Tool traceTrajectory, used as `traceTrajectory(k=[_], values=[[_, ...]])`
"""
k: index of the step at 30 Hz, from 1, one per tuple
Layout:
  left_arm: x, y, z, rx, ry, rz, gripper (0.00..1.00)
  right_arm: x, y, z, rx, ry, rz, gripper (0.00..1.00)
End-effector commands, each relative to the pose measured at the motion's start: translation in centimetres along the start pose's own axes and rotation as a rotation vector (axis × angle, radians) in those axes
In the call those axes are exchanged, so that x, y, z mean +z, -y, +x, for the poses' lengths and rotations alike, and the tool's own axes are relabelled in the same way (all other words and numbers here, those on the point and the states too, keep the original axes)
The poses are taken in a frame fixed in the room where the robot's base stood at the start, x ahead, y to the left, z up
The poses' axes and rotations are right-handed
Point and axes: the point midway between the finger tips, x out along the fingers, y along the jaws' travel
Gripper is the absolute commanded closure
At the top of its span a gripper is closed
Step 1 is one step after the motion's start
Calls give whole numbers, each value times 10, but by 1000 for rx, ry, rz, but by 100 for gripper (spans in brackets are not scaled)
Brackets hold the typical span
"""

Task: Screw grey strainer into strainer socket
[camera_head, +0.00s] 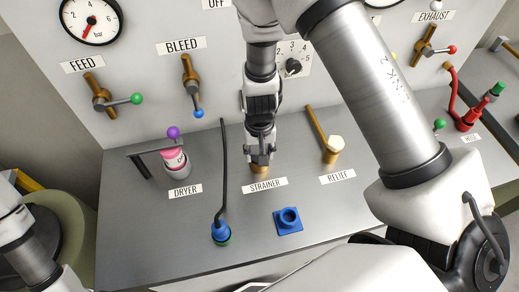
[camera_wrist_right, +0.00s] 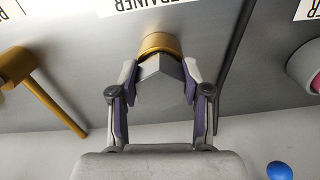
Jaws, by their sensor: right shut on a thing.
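The brass strainer socket (camera_head: 261,170) stands behind the STRAINER label (camera_head: 265,185) on the grey bench. My right gripper (camera_head: 260,152) points down right over it. In the right wrist view, my right gripper (camera_wrist_right: 160,85) is shut on the grey strainer (camera_wrist_right: 160,76), a grey faceted piece between both fingers. The strainer's end meets the rim of the brass socket (camera_wrist_right: 160,43). I cannot tell how deep it sits or whether its thread is engaged. Part of my left arm shows at the lower left in the head view; its gripper is out of the picture.
Left of the socket are a black hose with a blue end (camera_head: 221,232) and the pink dryer cartridge (camera_head: 175,158) in its holder. A blue square fitting (camera_head: 289,221) lies in front. The relief valve (camera_head: 332,150) stands to the right. The FEED and BLEED valves (camera_head: 188,75) are on the back panel.

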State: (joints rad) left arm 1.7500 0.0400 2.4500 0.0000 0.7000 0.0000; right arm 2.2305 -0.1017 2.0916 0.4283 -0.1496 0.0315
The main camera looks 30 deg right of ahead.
Motion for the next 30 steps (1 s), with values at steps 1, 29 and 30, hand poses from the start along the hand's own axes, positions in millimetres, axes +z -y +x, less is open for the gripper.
traceTrajectory(k=[1, 29, 30], values=[[0, 0, -6, 0, 0, 0, 60, 0, 0, -3, 1, 1, 32, 89], [0, 0, -62, 0, 0, 0, 60, 2, -2, -1, 4, 2, 989, 89], [0, 0, -64, 0, 0, 0, 60, 2, -2, -1, 5, 2, 1052, 89]])
